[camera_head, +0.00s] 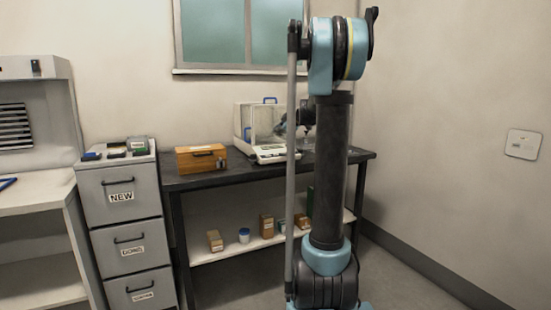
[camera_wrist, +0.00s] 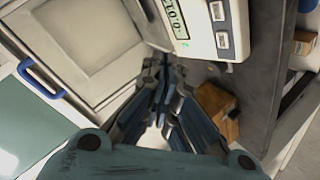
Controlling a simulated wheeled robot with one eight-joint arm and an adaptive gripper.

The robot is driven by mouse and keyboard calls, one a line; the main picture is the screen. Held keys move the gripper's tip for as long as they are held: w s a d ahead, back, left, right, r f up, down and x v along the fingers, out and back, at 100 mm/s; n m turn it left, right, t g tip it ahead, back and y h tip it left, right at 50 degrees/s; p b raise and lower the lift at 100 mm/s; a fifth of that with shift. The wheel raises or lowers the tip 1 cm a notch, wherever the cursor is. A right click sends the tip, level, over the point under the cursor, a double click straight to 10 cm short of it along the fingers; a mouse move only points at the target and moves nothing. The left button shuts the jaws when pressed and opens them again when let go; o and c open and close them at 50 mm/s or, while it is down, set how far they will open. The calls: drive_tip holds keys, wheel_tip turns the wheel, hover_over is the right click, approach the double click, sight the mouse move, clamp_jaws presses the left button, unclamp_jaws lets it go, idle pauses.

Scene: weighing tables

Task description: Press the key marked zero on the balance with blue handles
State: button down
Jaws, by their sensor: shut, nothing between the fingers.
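The balance with blue handles (camera_head: 268,152) stands on the dark table, with a clear draft shield and a blue handle on top. In the wrist view its front panel (camera_wrist: 197,42) shows a lit display and two pale keys, an upper key (camera_wrist: 217,11) and a lower key (camera_wrist: 222,40). Their markings are too small to read. A blue handle (camera_wrist: 40,82) shows at the left. My gripper (camera_wrist: 166,72) is shut and empty, apart from the keys in the picture. In the head view my arm hides the balance's right side, and the fingers are hard to make out.
A wooden box (camera_head: 202,158) with a dark handle stands left of the balance; it also shows in the wrist view (camera_wrist: 217,108). A grey drawer cabinet (camera_head: 122,225) stands further left. Small boxes and a jar sit on the lower shelf (camera_head: 205,250). Bare table (camera_head: 185,181) lies in front.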

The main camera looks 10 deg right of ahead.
drive_tip(key=shift+f, duration=0.1)
drive_tip(key=shift+w+a+f, duration=0.15)
drive_tip(key=shift+w+f, duration=0.25)
drive_tip(key=shift+f, duration=0.95)
drive_tip(key=shift+w+a+f, duration=0.1)
drive_tip(key=shift+w+f, duration=0.3)
drive_tip(key=shift+f, duration=1)
drive_tip(key=shift+w+a+f, duration=0.15)
drive_tip(key=shift+w+f, duration=0.25)
drive_tip(key=shift+f, duration=0.95)
drive_tip(key=shift+w+f, duration=0.2)
drive_tip(key=shift+f, duration=0.5)
drive_tip(key=shift+r, duration=0.2)
drive_tip(key=shift+s+r, duration=0.25)
drive_tip(key=shift+r, duration=0.35)
drive_tip(key=r, duration=0.1)
drive_tip(key=s+r, duration=0.1)
drive_tip(key=r, duration=0.2)
drive_tip(key=shift+s+d+r, duration=0.2)
drive_tip(key=shift+d+r, duration=0.05)
drive_tip(key=shift+r, duration=0.15)
